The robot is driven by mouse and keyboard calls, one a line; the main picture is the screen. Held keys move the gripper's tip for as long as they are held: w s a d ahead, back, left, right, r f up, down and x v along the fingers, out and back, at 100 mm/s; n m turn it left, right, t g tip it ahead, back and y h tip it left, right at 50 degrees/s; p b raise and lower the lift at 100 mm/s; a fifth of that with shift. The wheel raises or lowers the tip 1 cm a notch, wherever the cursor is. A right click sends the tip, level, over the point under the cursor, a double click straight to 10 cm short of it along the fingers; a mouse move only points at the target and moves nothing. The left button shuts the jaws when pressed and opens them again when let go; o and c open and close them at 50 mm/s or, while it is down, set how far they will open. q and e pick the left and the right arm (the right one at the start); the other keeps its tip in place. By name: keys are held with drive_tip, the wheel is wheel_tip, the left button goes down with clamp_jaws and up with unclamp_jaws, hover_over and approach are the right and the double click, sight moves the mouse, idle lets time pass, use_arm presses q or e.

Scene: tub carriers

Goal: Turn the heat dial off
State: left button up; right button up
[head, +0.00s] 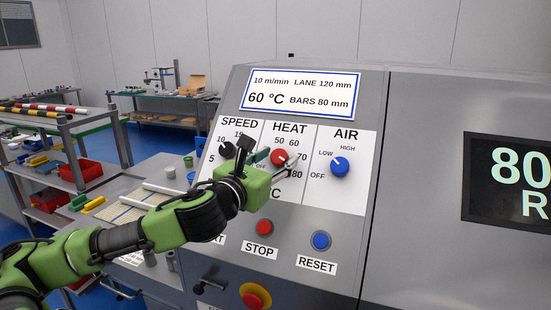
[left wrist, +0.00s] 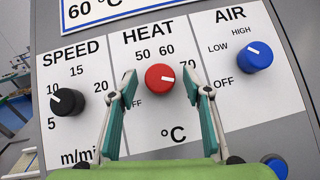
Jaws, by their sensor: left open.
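The red heat dial (head: 279,157) is on the sloped grey panel under the word HEAT, between the speed and air dials. In the left wrist view the heat dial (left wrist: 160,77) shows a short white mark pointing to the right; the exact number it meets I cannot tell. The printed OFF (left wrist: 137,105) is at its lower left. My left gripper (left wrist: 160,87) is open, with one finger on each side of the heat dial and visible gaps between fingers and dial. In the head view my left gripper (head: 277,161) partly covers the heat scale. My right gripper is not in view.
The black speed dial (left wrist: 67,102) is close to the left finger and the blue air dial (left wrist: 255,57) is to the right. Below are a red STOP button (head: 264,227), a blue RESET button (head: 320,240) and a red-and-yellow button (head: 255,296). A display (head: 510,178) is at right.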

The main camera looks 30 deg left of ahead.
use_arm(q)
drive_tip(key=shift+c, duration=0.5)
drive_tip(key=c, duration=1)
